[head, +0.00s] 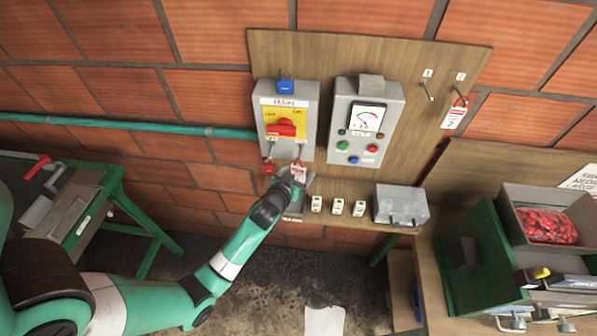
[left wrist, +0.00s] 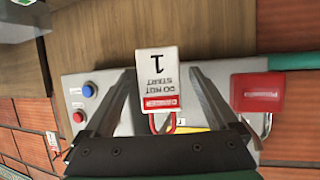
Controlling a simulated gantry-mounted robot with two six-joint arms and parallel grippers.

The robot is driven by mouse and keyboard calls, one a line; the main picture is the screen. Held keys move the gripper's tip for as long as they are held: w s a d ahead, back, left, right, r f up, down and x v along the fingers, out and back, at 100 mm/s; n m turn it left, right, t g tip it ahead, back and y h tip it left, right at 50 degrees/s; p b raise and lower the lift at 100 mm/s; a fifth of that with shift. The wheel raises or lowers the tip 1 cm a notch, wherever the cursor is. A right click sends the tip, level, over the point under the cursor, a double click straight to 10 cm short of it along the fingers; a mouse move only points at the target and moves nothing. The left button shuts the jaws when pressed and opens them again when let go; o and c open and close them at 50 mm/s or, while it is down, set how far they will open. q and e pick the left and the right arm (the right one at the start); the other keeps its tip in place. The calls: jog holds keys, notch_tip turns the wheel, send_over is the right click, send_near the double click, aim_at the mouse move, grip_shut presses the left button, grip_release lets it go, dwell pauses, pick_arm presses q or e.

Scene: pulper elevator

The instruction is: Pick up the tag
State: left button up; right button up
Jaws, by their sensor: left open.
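A white tag with a red "DANGER" band, "DO NOT START" and a number 1 (left wrist: 158,78) lies between my left gripper's fingers in the left wrist view, with a gap on each side. Its red loop (left wrist: 163,122) shows beside it. In the head view the tag (head: 299,173) is small, just below the grey MAIN switch box (head: 298,97). My left gripper (head: 291,180) is open there, partly overlapping it; its two fingers (left wrist: 164,80) also show in the left wrist view. Another tag (head: 453,117) hangs from a hook at the right of the board. My right gripper is out of sight.
A red padlock (left wrist: 257,92) is beside the fingers; it hangs left of the tag in the head view (head: 268,167). A blue padlock (head: 285,86) tops the switch box. A button box (head: 341,115) is to its right. A grey case (head: 400,205) stands on the shelf.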

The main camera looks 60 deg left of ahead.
pick_arm(q)
jog(key=c, duration=1.4)
jog(key=shift+c, duration=0.2)
jog(key=shift+r, duration=0.35)
jog(key=s+d+b, duration=0.2)
jog(key=s+d, duration=1)
jog(key=s, duration=0.1)
jog(key=shift+r, duration=0.35)
jog(key=shift+s, duration=0.1)
